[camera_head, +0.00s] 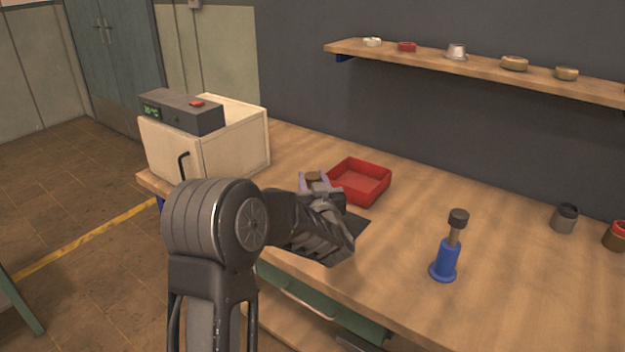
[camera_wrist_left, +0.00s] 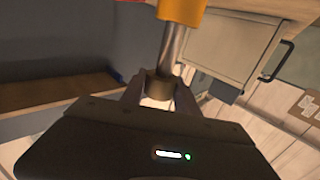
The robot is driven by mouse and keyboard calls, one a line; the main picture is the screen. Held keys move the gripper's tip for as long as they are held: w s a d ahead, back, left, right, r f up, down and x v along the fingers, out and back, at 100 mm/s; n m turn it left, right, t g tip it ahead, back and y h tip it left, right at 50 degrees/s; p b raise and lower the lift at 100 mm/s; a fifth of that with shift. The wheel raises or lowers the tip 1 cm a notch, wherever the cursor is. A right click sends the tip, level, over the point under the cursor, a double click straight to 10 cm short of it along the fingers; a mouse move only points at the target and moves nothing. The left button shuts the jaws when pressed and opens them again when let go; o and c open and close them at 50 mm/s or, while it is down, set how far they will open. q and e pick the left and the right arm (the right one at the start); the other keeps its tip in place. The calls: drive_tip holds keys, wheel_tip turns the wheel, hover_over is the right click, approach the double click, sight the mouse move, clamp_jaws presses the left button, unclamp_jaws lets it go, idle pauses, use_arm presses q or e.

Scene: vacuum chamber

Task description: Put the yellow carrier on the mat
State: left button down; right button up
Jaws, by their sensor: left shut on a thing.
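The yellow carrier (camera_wrist_left: 182,10) shows at the top of the left wrist view, with a metal stem (camera_wrist_left: 172,48) leading to a brownish knob (camera_wrist_left: 159,84). My left gripper (camera_wrist_left: 158,98) is shut on this knob. In the head view my left gripper (camera_head: 316,184) is beside the red tray, with the knob (camera_head: 314,177) between its fingers; the carrier's yellow body is hidden there. The mat (camera_head: 357,223) is a dark flat patch on the bench, partly covered by my left arm. I cannot tell whether the carrier touches anything. My right gripper is out of view.
A red tray (camera_head: 361,183) sits just behind my left gripper. A pale box (camera_head: 240,137) with a black handle stands at the left. A blue carrier (camera_head: 445,262) stands upright to the right, with a dark jar (camera_head: 565,219) farther right. Bench between tray and blue carrier is clear.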

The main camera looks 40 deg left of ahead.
use_arm(q)
drive_tip(key=shift+r, duration=0.2)
drive_tip(key=shift+f, duration=0.15)
drive_tip(key=c, duration=0.9)
unclamp_jaws()
drive_tip(key=shift+s+d, duration=0.25)
drive_tip(key=shift+d, duration=0.05)
drive_tip(key=b+v, duration=0.1)
drive_tip(key=v, duration=1)
drive_tip(key=shift+s, duration=0.2)
